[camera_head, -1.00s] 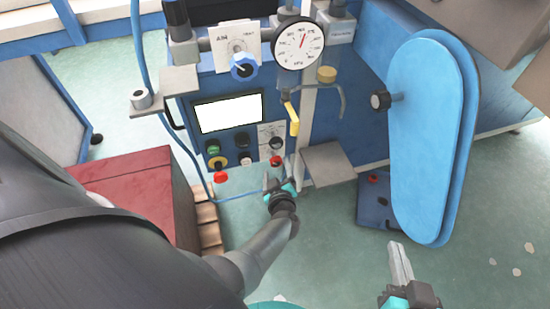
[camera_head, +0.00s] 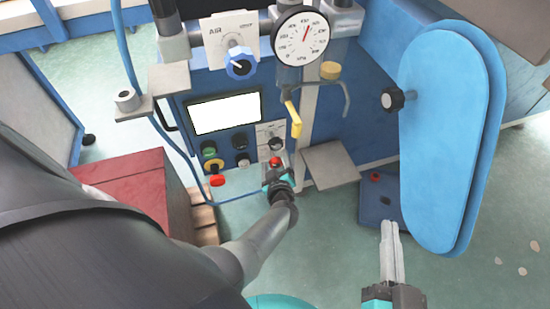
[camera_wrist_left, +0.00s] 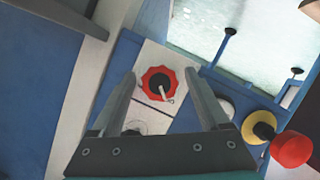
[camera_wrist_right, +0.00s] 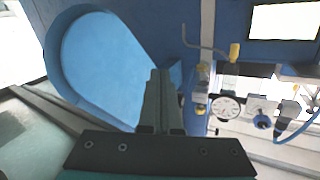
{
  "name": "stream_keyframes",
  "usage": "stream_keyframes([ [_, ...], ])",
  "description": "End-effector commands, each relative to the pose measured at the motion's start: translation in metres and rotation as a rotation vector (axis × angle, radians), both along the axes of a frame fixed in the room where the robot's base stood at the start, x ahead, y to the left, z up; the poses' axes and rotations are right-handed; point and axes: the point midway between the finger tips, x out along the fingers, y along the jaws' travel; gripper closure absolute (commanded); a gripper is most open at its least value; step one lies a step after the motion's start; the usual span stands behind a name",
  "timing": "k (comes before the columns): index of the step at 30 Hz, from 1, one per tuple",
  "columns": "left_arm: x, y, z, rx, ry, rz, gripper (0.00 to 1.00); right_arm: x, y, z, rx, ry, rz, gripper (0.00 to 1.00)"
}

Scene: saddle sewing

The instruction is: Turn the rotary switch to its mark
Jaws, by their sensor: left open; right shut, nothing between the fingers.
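A red scalloped rotary switch (camera_wrist_left: 150,75) with a black centre sits on a white plate (camera_wrist_left: 151,55) in the left wrist view. A pale pointer runs from its centre towards the lower right, ending by a small mark that is too small to read. The switch also shows as a red spot in the head view (camera_head: 275,160). My left gripper (camera_head: 274,174) is open, with its fingers on either side of the switch in the left wrist view; contact cannot be told. My right gripper (camera_head: 389,226) is shut and empty, away from the panel at the lower right.
Several buttons, including a red one (camera_head: 217,181) and a yellow-ringed one (camera_wrist_left: 262,127), sit beside the switch. A yellow lever (camera_head: 295,122) and a grey plate (camera_head: 330,165) are close by. A large blue pulley cover (camera_head: 445,140) stands near my right gripper.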

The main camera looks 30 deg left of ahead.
Motion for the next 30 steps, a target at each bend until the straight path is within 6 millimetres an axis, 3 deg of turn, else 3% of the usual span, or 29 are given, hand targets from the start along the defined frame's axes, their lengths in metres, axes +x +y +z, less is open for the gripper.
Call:
stream_keyframes([
  [5, 0.0001, 0.0002, 0.0003, 0.000, 0.000, 0.000, 0.22, -0.0002, 0.0001, -0.0002, 0.000, 0.001, 0.000, 1.00],
  [25, -0.0001, 0.0000, 0.0000, 0.000, 0.000, 0.000, 0.98, -0.0001, 0.0000, -0.0007, -0.001, 0.003, 0.001, 1.00],
  [30, -0.0001, -0.0001, 0.0000, 0.001, 0.001, 0.000, 1.00, 0.0000, 0.0000, -0.0006, -0.001, 0.004, 0.001, 1.00],
])
